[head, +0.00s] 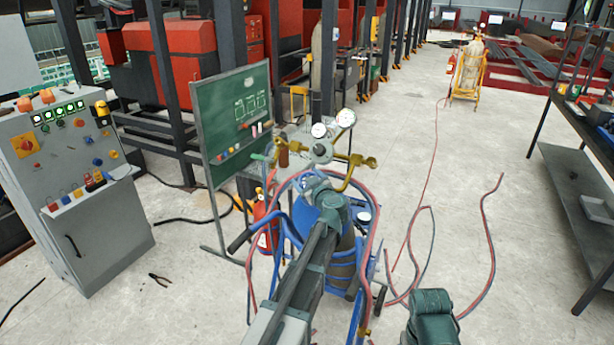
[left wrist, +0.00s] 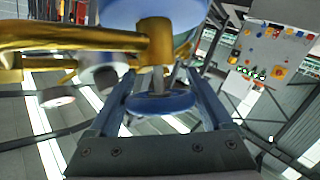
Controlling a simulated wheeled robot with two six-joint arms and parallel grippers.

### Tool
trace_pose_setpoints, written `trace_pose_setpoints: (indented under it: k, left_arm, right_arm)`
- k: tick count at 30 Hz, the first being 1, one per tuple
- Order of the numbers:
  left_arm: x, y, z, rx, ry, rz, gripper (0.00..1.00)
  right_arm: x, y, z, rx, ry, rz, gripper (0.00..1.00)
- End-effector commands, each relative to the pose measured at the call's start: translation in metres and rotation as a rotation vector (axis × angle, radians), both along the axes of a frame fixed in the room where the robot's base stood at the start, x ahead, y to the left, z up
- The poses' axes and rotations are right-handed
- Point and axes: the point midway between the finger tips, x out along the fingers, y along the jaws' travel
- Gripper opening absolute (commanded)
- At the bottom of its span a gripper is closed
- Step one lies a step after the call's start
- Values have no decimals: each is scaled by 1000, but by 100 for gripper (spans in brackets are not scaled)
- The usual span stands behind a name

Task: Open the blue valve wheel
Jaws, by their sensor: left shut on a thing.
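The blue valve wheel (left wrist: 160,104) sits on a short stem below a brass fitting (left wrist: 157,45) in the left wrist view. My left gripper (left wrist: 161,76) has one finger on each side of the wheel and is shut on it. In the head view my left arm reaches from the bottom to a blue gas cylinder (head: 304,214) on a blue cart (head: 370,282). The wheel and the fingertips are hidden there behind my wrist. A brass regulator (head: 322,151) with round gauges (head: 346,118) sits above. My right gripper is not in view.
Red and blue hoses (head: 487,238) loop over the floor to the right. A control cabinet (head: 75,190) and green board (head: 236,112) stand at left. Pliers (head: 159,279) lie on the floor. A dark rack (head: 568,180) is at right.

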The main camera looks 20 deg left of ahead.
Motion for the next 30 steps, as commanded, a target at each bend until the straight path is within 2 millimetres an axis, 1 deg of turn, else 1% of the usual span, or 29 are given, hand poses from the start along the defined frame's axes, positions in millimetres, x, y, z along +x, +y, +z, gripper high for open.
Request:
trace_pose_setpoints:
  k: [6, 20, 21, 23, 24, 30]
  left_arm:
    - [0, 1, 0, -25, 1, 50, 28]
    - [-1, 1, -1, -33, 0, 62, 28]
    - [-1, 1, -1, -33, 0, 62, 87]
    - [-1, 1, -1, -33, 0, 62, 98]
    - [-1, 1, -1, -33, 0, 62, 100]
    - [-1, 1, -1, -32, 0, 61, 100]
  right_arm:
    - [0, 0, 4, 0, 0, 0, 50]
    - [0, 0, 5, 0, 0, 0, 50]
    - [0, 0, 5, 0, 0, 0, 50]
    - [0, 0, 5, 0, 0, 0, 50]
    - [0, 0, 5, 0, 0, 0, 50]
    - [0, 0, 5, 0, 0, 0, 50]
